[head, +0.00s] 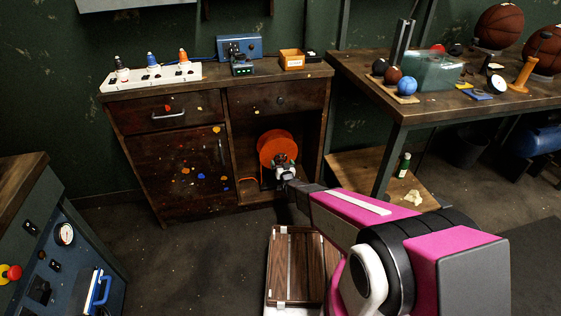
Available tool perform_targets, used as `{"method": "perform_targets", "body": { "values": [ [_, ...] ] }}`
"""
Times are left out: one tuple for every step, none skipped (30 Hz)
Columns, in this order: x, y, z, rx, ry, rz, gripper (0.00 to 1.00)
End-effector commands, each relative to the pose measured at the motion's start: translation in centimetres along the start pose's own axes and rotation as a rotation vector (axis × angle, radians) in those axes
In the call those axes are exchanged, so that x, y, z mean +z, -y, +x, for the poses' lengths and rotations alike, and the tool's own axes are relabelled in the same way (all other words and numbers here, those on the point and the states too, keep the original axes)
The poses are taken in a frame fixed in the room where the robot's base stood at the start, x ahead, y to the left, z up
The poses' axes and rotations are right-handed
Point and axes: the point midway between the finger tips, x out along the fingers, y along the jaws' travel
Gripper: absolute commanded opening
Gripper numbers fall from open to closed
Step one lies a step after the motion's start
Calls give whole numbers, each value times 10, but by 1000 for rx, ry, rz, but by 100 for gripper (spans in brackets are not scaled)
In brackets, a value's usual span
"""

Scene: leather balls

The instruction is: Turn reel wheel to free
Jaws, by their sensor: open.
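An orange reel wheel (279,147) stands upright in the open right-hand compartment of the dark wooden cabinet (158,150). My gripper (282,166) is open at the lower front of the reel, small in the picture, and overlaps its lower part. I cannot tell whether the fingers touch the wheel or a part of it. The lower part of the reel and its base are partly hidden behind my gripper and wrist. A short orange piece (248,180), perhaps a cable end, shows on the compartment floor to the left of the reel.
A workbench (440,108) with balls stands right. A blue machine (62,245) stands lower left. A wooden panel (296,262) lies below my arm.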

Motion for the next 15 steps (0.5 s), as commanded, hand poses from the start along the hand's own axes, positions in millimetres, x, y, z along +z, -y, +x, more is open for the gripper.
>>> {"method": "perform_targets", "body": {
  "values": [
    [2,0,12,0,-1,0,100],
    [2,0,16,0,-1,0,100],
    [1,0,22,0,-1,0,100],
    [1,0,25,0,-1,0,100],
    [1,0,28,0,-1,0,100],
    [0,0,31,0,-1,0,100],
    [0,0,33,0,0,0,100],
    [0,0,34,0,0,0,100],
    [0,0,35,0,0,0,100],
    [0,0,35,0,0,0,100],
    [0,0,35,0,0,0,100],
    [0,0,35,0,1,0,100],
    [0,0,35,0,1,0,100],
    [0,0,35,0,0,0,100],
    [0,0,34,0,0,0,100]
  ]
}}
